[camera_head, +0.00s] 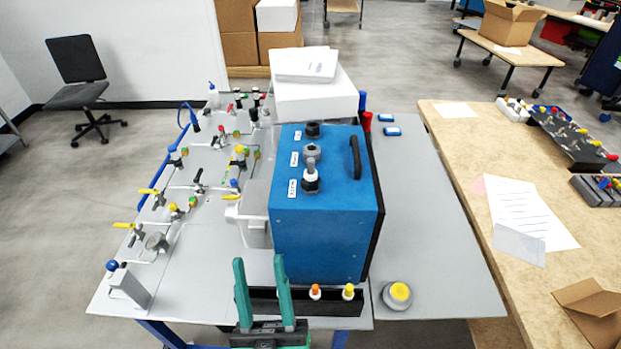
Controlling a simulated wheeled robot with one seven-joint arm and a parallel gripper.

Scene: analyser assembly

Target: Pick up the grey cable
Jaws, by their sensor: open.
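My gripper (259,262) is at the lower middle of the view, with its two teal fingers apart and nothing between them. It is in front of the blue analyser box (318,240), near its lower left side. On top of the box are a black round fitting (313,130), a grey round fitting (312,151) and a grey upright plug-like piece (310,167) on a dark base. I cannot clearly make out a grey cable. The grey plug-like piece may be its end, but I cannot tell.
A black tray (331,308) with orange and yellow caps lies before the box. A yellow-topped button (397,294) is to its right. Valves and fittings crowd the grey panel (205,275) on the left. A black handle (355,157) stands on the box; the grey table right of it is mostly clear.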

